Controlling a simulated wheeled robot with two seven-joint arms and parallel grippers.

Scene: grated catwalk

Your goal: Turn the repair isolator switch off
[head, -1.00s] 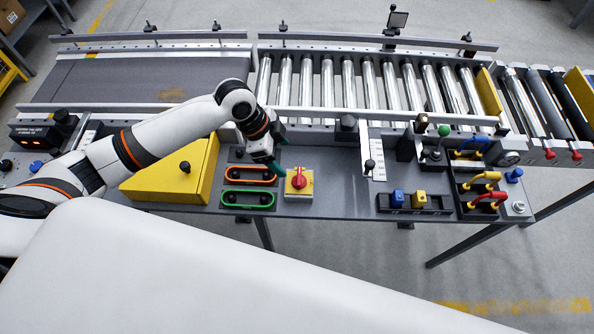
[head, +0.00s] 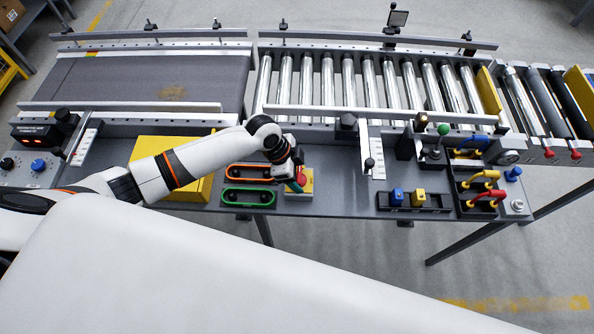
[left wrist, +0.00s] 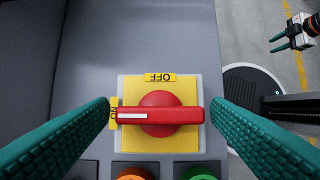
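The isolator switch is a red rotary knob (left wrist: 160,118) on a yellow plate (left wrist: 135,87). Its white mark points left in the left wrist view, at the ON label (left wrist: 114,113). The OFF label (left wrist: 160,77) sits above the knob there. My left gripper (left wrist: 160,103) is open, with one green finger at each end of the knob's bar; I cannot tell whether they touch it. In the head view, my left gripper (head: 298,181) covers much of the knob above the yellow plate (head: 303,194). My right gripper (left wrist: 277,40) shows open and empty at the left wrist view's upper right.
Orange-rimmed (head: 249,172) and green-rimmed (head: 248,197) panels sit left of the switch. A yellow wedge-shaped cover (head: 150,150) lies farther left. A lever (head: 370,165) and a rack with blue and yellow blocks (head: 413,205) stand to the right. Conveyor rollers (head: 370,85) run behind.

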